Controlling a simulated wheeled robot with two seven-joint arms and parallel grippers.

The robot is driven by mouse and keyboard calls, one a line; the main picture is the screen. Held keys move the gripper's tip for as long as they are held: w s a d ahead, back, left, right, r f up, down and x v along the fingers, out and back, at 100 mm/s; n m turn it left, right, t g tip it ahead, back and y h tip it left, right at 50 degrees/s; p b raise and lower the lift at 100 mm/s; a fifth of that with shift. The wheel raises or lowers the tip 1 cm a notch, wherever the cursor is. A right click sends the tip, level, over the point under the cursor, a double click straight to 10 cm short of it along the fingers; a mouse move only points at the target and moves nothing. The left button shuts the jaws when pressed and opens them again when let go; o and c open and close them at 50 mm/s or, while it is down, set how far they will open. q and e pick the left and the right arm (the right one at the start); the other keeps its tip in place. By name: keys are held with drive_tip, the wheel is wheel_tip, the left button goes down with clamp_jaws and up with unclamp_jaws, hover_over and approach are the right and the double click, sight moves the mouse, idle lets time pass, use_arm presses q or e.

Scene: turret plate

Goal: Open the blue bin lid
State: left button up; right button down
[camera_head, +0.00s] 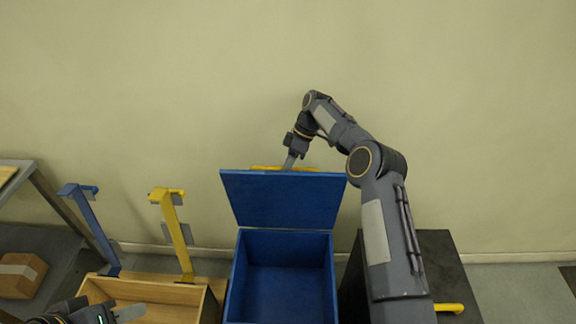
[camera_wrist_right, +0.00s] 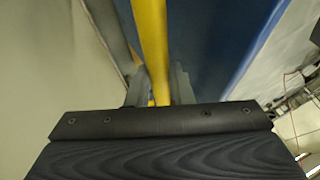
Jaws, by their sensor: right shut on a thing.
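The blue bin (camera_head: 235,285) stands low in the middle of the head view, and its inside looks empty. Its blue lid (camera_head: 283,200) is raised, tilted up at the back of the bin. A yellow handle (camera_head: 265,168) runs along the lid's top edge. My right gripper (camera_head: 289,163) reaches over to this edge. In the right wrist view its fingers (camera_wrist_right: 158,88) are shut around the yellow handle (camera_wrist_right: 152,40), with the blue lid (camera_wrist_right: 220,40) beside it. My left gripper (camera_head: 128,313) is at the bottom left, cut by the frame, and its finger gap does not show clearly.
A wooden box (camera_head: 170,295) stands left of the bin, with blue (camera_head: 92,225) and yellow (camera_head: 175,235) upright brackets. A brown carton (camera_head: 22,275) is at far left. A dark block (camera_head: 445,265) stands right, with another yellow handle (camera_head: 450,308). A plain wall is behind.

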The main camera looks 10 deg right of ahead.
drive_tip(key=c, duration=1.6)
unclamp_jaws()
drive_tip(key=shift+s+d+f, duration=0.15)
drive_tip(key=shift+f, duration=0.55)
drive_tip(key=shift+c, duration=0.2)
drive_tip(key=o, duration=0.3)
drive_tip(key=shift+w, duration=0.25)
drive_tip(key=shift+o, duration=0.2)
drive_tip(key=shift+s+r, duration=0.1)
drive_tip(key=shift+r, duration=0.4)
use_arm(q)
wheel_tip(320, 180, up, 6)
drive_tip(key=p, duration=0.6)
drive_tip(key=shift+w+f, duration=0.15)
use_arm(e)
drive_tip(key=v, duration=0.7)
